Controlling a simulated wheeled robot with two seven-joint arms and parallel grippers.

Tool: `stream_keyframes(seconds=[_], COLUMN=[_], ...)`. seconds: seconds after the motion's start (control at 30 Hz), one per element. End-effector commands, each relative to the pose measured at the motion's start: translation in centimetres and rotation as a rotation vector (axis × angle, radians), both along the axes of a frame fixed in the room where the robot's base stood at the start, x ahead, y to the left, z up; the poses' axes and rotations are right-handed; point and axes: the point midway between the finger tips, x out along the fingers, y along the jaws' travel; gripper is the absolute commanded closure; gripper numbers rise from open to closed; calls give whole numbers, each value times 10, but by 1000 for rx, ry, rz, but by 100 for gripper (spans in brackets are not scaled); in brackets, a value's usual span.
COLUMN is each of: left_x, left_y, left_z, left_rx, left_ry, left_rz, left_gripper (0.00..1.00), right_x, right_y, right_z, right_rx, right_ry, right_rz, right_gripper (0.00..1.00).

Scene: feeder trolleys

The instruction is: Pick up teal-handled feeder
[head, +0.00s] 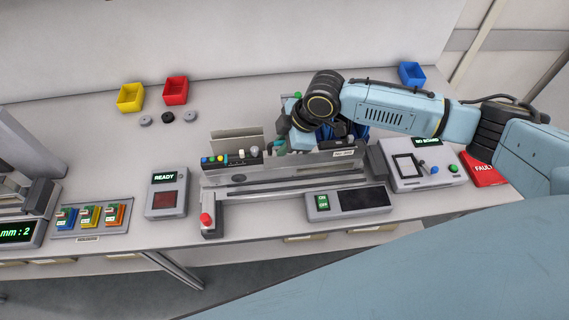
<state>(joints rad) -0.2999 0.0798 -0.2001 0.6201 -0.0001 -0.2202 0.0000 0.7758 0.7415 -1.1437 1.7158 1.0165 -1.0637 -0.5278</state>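My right arm comes in from the right, and its wrist bends down over the back of the grey rail machine (250,187). My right gripper (291,146) is low at the machine's back edge, partly hidden by its own wrist and small in view. I cannot tell whether its fingers are open or shut. A small teal-green part (279,147) shows right beside the fingers; it may be the teal handle, but the feeder's body is hidden. Another green bit (297,95) shows behind the wrist. My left gripper is not in view.
A blue bin or part (357,131) is partly hidden behind my arm. Yellow (130,97), red (175,89) and blue (411,74) bins stand at the back. A READY box (166,194) and a coloured-clip tray (90,232) are left. A control box (421,165) is right.

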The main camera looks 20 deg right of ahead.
Motion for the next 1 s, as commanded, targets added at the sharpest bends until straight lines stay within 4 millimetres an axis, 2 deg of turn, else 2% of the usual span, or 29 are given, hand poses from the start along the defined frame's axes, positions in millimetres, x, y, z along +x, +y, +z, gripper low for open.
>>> stream_keyframes(seconds=[0.03,0.13,0.67,0.77,1.0], left_x=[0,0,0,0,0], left_y=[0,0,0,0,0], left_z=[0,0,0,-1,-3], left_rx=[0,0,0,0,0], left_ry=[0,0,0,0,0], left_rz=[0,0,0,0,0], left_gripper=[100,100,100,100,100], right_x=[0,0,2,3,3], right_y=[0,0,0,0,1], right_z=[0,0,8,19,61], right_rx=[0,0,5,5,4], right_ry=[0,0,-8,-12,-12], right_rz=[0,0,-1,0,1], right_gripper=[87,100,100,100,100])
